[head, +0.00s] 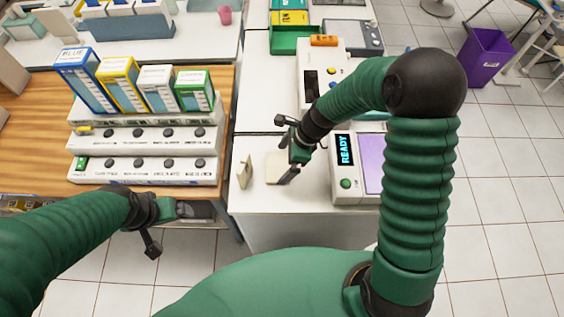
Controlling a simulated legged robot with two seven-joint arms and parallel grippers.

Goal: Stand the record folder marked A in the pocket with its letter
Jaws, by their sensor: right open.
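I cannot make out a folder marked A or a lettered pocket. Upright folder-like boxes stand in a row at the left: a blue one (84,80), a yellow one (119,84), a white one (160,90) and a green one (194,91). The blue one reads BLUE; other small print is unreadable. My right gripper (289,160) is open above the white counter, beside a flat pale piece (273,168); whether they touch is unclear. My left gripper (160,225) hangs near the wooden desk's front edge, with nothing visible in it; its jaw opening is unclear.
A small beige upright piece (245,172) stands on the white counter (260,203). A device reading READY (345,185) is right of my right gripper. A green tray (293,41) is farther back.

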